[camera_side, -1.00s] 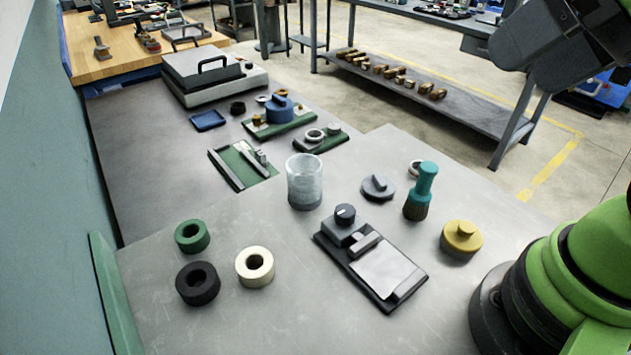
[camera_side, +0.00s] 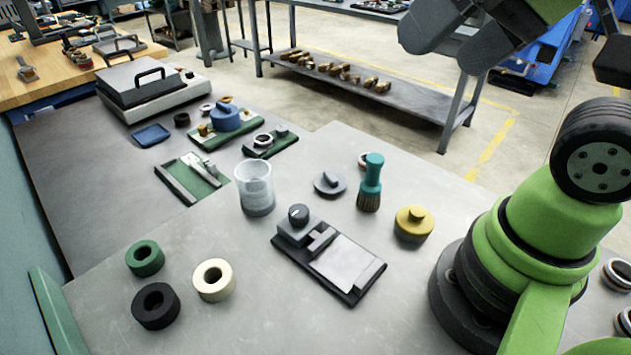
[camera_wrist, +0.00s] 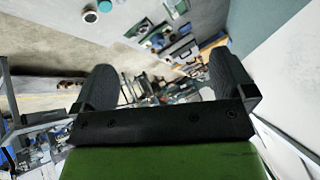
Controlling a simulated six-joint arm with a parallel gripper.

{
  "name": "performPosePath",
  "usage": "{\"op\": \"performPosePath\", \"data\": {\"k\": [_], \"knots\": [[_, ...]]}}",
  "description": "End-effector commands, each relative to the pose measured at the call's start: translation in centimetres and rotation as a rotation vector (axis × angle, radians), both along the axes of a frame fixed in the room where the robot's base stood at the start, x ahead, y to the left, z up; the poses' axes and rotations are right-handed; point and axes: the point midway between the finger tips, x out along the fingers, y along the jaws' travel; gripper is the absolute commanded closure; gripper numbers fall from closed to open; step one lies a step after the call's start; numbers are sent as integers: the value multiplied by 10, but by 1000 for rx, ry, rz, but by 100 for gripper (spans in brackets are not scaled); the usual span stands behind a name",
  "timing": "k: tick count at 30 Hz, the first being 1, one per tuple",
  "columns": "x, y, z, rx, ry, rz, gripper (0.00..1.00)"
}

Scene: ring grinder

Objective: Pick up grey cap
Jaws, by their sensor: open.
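The grey cap (camera_side: 330,183) is a flat round disc with a raised ridge on top. It lies on the grey worktop in the side view, left of the teal-handled brush. My gripper (camera_wrist: 165,78) is open in the wrist view, with its two dark fingers wide apart and nothing between them. In the side view, dark gripper parts show at the top right, high above the worktop and well away from the cap. I cannot make out the cap in the wrist view.
The brush (camera_side: 370,185) stands close right of the cap, with a yellow cap (camera_side: 414,223) beyond it. A clear beaker (camera_side: 256,190) is to the left. A dark fixture (camera_side: 328,262) lies in front. Green (camera_side: 145,257), black (camera_side: 156,305) and cream (camera_side: 214,280) rings lie front left.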

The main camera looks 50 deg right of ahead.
Motion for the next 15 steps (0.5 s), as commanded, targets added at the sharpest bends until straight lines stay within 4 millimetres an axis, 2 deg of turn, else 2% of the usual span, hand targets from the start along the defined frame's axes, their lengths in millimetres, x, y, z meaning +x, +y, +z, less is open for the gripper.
{"op": "performPosePath", "data": {"k": [5, 8, 11, 15], "knots": [[36, -7, -6, -29, 102, -17, 0], [65, -13, -17, -51, 179, -28, 0], [94, -20, -34, -73, 255, -37, 0], [131, -30, -71, -102, 361, -43, 0]]}}
